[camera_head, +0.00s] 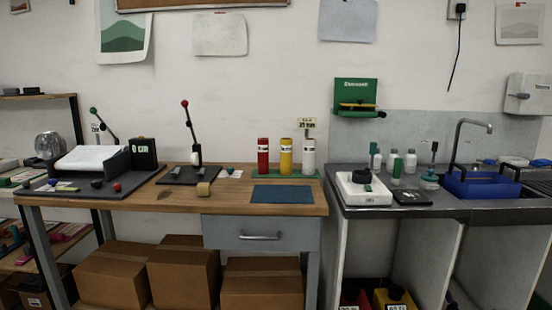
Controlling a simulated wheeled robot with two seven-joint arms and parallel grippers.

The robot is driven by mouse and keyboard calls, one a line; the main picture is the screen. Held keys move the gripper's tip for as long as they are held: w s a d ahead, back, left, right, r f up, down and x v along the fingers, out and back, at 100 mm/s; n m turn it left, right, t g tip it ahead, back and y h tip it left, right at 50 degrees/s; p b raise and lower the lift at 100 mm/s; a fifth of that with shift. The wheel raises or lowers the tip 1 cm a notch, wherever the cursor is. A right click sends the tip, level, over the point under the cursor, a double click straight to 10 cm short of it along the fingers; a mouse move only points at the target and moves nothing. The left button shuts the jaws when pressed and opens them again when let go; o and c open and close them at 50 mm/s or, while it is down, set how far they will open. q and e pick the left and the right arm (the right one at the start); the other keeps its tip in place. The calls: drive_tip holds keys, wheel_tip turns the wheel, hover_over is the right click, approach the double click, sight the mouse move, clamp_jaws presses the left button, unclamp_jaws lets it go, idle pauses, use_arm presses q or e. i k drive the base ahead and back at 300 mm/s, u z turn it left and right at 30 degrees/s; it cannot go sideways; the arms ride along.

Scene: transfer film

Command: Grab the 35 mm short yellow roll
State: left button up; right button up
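A yellow cylinder (286,160) with a pale label band stands upright on a green base (262,176) at the back right of the wooden bench (130,198). A red cylinder (263,160) stands to its left and a white cylinder (308,160) to its right. A small sign (307,122) above the white one has lettering that I cannot read with certainty. A small tan roll (203,189) lies on the bench nearer the front. Neither of my grippers is in view.
A blue-grey mat (282,194) lies in front of the cylinders. A black lever device (189,174) stands left of them. A dark counter (440,207) with a blue sink (482,185) adjoins on the right. Cardboard boxes (112,275) sit under the bench.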

sight(285, 143)
drive_tip(key=u, duration=0.55)
drive_tip(key=i, duration=0.85)
drive_tip(key=u, duration=0.3)
